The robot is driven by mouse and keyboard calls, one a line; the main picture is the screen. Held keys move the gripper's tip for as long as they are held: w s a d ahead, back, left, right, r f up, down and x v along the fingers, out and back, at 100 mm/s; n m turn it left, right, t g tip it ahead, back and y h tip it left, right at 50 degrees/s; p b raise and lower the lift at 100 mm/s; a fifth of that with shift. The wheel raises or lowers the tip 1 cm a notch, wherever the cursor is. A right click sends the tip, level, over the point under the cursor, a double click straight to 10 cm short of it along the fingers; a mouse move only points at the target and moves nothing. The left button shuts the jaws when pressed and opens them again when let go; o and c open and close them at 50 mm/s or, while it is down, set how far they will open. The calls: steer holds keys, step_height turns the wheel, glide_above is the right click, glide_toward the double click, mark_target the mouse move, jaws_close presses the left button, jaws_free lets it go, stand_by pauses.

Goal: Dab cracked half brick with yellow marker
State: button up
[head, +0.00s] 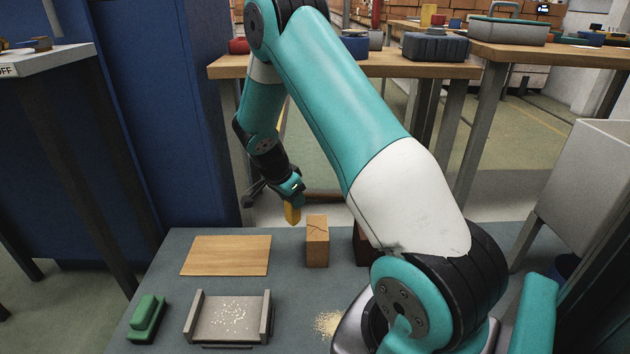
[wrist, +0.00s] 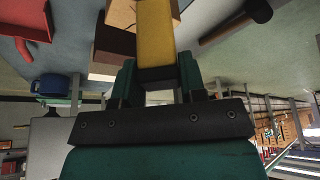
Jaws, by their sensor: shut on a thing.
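The cracked half brick (head: 317,243) is a tan upright block with a dark crack near its top, standing on the grey table in the head view. My gripper (head: 291,194) is shut on the yellow marker (head: 292,213), which points down just left of the brick's top. In the head view, the marker's tip looks apart from the brick. In the wrist view, the yellow marker (wrist: 156,38) sticks out between the fingers of my gripper (wrist: 157,82). Brown block faces show behind the marker there, and its far end is cut off by the frame.
A dark red block (head: 361,246) stands right of the brick, partly behind my arm. A wooden board (head: 225,256), a grey tray (head: 228,318) with crumbs, a green block-shaped item (head: 147,318) and pale grit (head: 328,323) lie nearer. The wrist view shows a blue mug (wrist: 50,85) and a hammer (wrist: 240,20).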

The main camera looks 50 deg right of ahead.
steer(key=s+d+r+m+g+y, duration=0.2)
steer(key=s+d+r+m+g, duration=0.15)
steer(key=d+m, duration=0.35)
step_height(320, 180, down, 6)
steer(key=m+b, duration=0.1)
steer(key=b, duration=0.4)
steer(key=shift+a+m, duration=0.3)
steer(key=shift+a, duration=0.15)
steer(key=shift+s+f+t, duration=0.15)
steer(key=shift+f+t, duration=0.1)
steer(key=shift+f, duration=0.3)
stand_by(1.3)
step_height(320, 180, up, 7)
steer(key=p, duration=0.5)
stand_by(0.5)
